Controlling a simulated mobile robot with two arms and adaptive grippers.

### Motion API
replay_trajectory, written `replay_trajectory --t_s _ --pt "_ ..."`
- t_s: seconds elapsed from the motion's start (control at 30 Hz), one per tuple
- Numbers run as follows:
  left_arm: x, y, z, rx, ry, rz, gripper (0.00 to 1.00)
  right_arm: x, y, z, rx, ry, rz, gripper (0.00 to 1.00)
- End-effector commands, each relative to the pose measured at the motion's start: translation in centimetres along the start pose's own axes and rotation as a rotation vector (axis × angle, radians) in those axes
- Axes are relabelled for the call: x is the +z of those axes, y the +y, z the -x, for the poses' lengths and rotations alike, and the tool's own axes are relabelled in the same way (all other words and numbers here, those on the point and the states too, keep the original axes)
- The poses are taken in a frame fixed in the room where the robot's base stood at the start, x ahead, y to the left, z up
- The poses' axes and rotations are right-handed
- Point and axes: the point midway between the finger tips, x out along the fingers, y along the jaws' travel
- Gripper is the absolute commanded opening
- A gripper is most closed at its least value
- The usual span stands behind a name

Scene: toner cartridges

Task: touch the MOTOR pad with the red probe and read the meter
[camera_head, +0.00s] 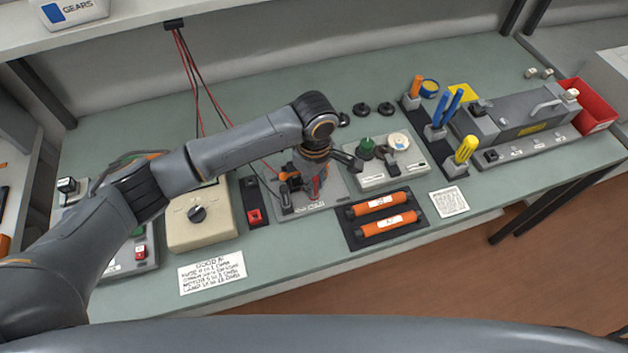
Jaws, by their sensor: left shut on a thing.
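My left gripper (314,180) points down over a grey plate (330,201) near the middle of the bench. It is shut on the red probe (316,188), whose red body shows between the fingers. The gripper hides much of the plate, and I cannot tell whether the probe tip touches a pad. Lettering at the plate's front edge is too small to read. The beige meter (185,233) with a black dial stands to the left, partly behind my arm; no reading can be made out. My right gripper is not in view.
A black strip with a red socket (253,215) lies between meter and plate. A dark tray (363,237) holds two orange rollers. A box with a green knob (366,145) stands behind it. A written card (212,272) lies in front. A red bin (598,103) is far right.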

Motion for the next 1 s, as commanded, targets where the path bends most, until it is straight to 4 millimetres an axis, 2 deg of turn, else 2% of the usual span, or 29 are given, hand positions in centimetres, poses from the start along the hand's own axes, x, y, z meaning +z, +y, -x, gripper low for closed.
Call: replay_trajectory --t_s 1.0 --pt "0.05 -0.13 -0.28 -0.004 -0.001 0.000 0.00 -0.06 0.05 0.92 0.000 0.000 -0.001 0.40"
